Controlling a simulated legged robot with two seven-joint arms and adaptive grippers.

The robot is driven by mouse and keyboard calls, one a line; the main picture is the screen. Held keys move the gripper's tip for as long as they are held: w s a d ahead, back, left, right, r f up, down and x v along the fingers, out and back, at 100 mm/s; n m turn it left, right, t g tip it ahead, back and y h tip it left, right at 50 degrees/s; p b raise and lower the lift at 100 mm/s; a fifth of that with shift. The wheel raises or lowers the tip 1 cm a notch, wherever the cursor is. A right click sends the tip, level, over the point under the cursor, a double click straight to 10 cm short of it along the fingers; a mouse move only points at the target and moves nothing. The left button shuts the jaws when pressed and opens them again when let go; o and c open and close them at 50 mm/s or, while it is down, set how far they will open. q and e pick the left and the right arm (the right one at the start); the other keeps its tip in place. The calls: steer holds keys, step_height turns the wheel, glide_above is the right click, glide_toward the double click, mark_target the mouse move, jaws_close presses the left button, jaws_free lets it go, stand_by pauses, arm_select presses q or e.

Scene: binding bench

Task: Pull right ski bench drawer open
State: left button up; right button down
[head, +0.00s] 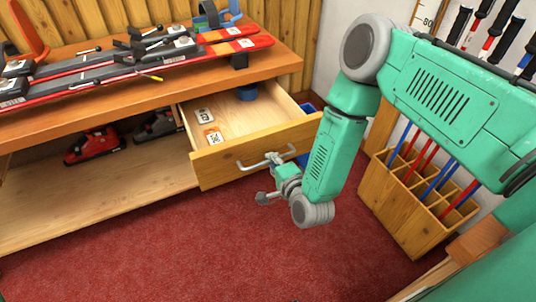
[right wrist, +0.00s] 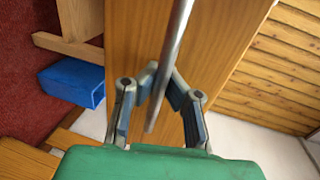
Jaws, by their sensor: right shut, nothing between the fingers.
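The right ski bench drawer (head: 225,166) stands open, pulled well out from under the bench top. Its front has a metal bar handle (head: 252,164), which also shows as a grey bar (right wrist: 178,40) in the right wrist view. My right gripper (head: 272,182) is at the drawer front, close by the handle. In the right wrist view its fingers (right wrist: 158,88) are curled inward near the end of the bar. It is shut with nothing held; whether it touches the bar I cannot tell. My left gripper is not in view.
Skis (head: 130,72) with bindings lie on the bench top (head: 150,97). A wooden pole rack (head: 400,205) stands right. Red carpet (head: 180,255) in front is clear.

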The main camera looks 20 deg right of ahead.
steer(key=shift+s+a, duration=0.1)
steer(key=shift+s, duration=0.25)
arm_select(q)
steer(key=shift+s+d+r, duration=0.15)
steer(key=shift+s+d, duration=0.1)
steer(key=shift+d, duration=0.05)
arm_select(e)
steer(key=shift+s+d+f, duration=0.1)
steer(key=shift+s+d, duration=0.1)
steer(key=shift+d, duration=0.05)
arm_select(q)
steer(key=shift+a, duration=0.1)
arm_select(e)
steer(key=c, duration=1.6)
jaws_free()
steer(key=shift+a, duration=0.1)
steer(key=v, duration=1.1)
steer(key=shift+s, duration=0.4)
